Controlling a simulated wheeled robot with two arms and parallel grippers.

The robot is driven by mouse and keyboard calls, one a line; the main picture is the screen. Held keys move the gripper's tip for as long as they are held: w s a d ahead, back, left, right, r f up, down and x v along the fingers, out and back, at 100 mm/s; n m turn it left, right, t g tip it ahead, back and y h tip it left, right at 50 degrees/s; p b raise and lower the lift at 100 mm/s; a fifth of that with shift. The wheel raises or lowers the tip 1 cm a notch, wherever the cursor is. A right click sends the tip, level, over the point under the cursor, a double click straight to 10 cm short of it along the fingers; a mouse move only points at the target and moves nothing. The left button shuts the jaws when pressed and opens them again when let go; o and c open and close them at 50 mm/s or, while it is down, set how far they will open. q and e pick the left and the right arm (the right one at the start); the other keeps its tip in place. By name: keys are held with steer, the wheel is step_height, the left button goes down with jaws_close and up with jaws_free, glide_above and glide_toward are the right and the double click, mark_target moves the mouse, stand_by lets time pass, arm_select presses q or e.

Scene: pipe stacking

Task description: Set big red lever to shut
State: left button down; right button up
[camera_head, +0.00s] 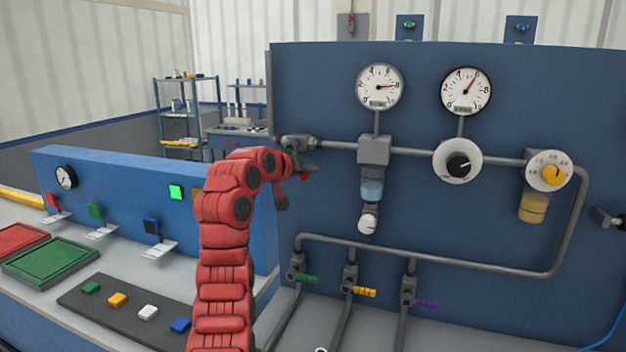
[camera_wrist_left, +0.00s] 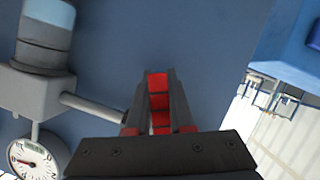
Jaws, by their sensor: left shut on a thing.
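The big red lever (camera_head: 304,178) is on the grey valve (camera_head: 298,142) at the left end of the upper pipe on the blue panel. Only a small red bit of it shows in the head view, below the valve. My left gripper (camera_head: 298,170) is at the lever, its red arm reaching up from below. In the left wrist view the red lever (camera_wrist_left: 158,95) lies lengthwise between the two dark fingers of my left gripper (camera_wrist_left: 157,100), which are shut on it. The lever's joint to the valve is hidden. My right gripper is not in view.
The blue panel (camera_head: 320,90) carries two gauges, a regulator (camera_head: 374,150) and dials to the right. Small green, yellow and purple valve handles (camera_head: 365,292) sit on the lower pipe. A low blue panel (camera_head: 110,175) and coloured trays stand at left.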

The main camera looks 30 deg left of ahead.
arm_select(q)
steer(key=shift+s+a+f+m+y+b, duration=0.1)
steer(key=shift+a+f+m+y+b, duration=0.2)
steer(key=shift+a+f+m+b, duration=0.25)
steer(key=shift+s+a+r+m+g+y+b, duration=0.2)
steer(key=shift+a+m+y, duration=0.25)
steer(key=shift+m, duration=0.15)
steer(key=shift+s+a+r+m+g+y+b, duration=0.1)
steer(key=shift+a+m+g+y+b, duration=0.1)
steer(key=shift+a+m+y, duration=0.3)
steer(key=c, duration=0.8)
jaws_free()
